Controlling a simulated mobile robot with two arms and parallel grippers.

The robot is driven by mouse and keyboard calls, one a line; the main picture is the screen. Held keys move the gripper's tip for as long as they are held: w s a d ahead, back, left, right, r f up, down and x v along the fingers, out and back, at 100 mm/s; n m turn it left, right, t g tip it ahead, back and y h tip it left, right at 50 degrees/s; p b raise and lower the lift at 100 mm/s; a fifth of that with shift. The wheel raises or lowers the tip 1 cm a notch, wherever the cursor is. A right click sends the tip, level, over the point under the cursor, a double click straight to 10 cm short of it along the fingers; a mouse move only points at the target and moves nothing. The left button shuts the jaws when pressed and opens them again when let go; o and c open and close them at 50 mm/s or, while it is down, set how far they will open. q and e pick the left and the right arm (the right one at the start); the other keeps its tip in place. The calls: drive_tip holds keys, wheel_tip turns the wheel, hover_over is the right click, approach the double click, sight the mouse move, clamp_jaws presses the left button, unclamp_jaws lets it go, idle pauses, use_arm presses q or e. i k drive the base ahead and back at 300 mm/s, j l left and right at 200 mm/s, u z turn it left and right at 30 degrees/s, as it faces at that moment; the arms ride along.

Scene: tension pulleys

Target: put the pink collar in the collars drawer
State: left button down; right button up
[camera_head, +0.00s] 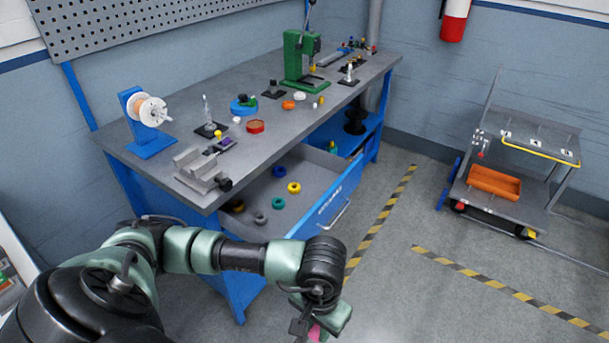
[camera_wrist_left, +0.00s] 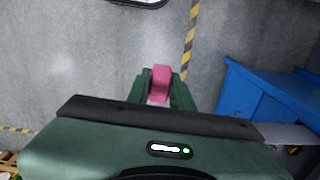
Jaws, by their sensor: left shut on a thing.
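The pink collar (camera_head: 314,332) shows only in part at the bottom of the head view, at the tip of my left gripper (camera_head: 318,322). In the left wrist view the pink collar (camera_wrist_left: 160,82) sits between the fingers of my left gripper (camera_wrist_left: 160,88), which is shut on it. The open drawer (camera_head: 335,203) is pulled out under the workbench and holds several rings in yellow, teal, grey and dark tones. Its front label is too small to read surely. My left gripper is in front of the drawer, outside it, over the floor. My right gripper is not seen.
The workbench (camera_head: 160,172) carries a vise (camera_head: 200,170), a spool stand (camera_head: 148,120), a green press (camera_head: 300,60) and small parts. The floor between is clear, with striped tape.

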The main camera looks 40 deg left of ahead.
sight(306, 188)
drive_tip(key=i, duration=1.3)
drive_tip(key=i+u, duration=0.4)
drive_tip(key=i+l+u, duration=0.2)
drive_tip(key=u, duration=0.15)
drive_tip(key=i+u, duration=0.2)
drive_tip(key=u, duration=0.25)
drive_tip(key=i+l+u, duration=0.1)
drive_tip(key=u, duration=0.4)
drive_tip(key=i+l+u, duration=0.15)
drive_tip(key=u, duration=0.3)
drive_tip(key=i+l+u, duration=0.25)
drive_tip(key=u, duration=0.2)
drive_tip(key=i+l+u, duration=0.25)
drive_tip(key=l+u, duration=0.1)
drive_tip(key=u, duration=0.2)
